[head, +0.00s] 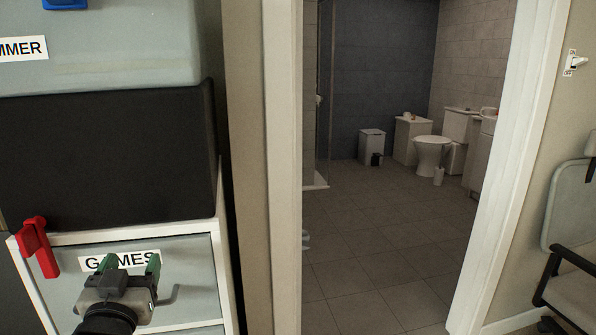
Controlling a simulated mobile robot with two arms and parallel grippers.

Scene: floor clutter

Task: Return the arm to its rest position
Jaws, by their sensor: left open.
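My left gripper (126,272) shows at the lower left of the head view. It has green-tipped fingers that stand apart, with nothing between them. It is in front of a pale drawer front (195,285) with a label reading "GAMES" (120,260), and its fingers overlap the lower edge of that label. Whether it touches the drawer cannot be told. My right gripper is out of view.
A black box (110,155) and a pale bin (130,45) are stacked above the drawer. A red object (37,247) hangs at the unit's left edge. An open doorway leads to a tiled bathroom floor (375,235) with a toilet (432,152). A chair (570,210) stands right.

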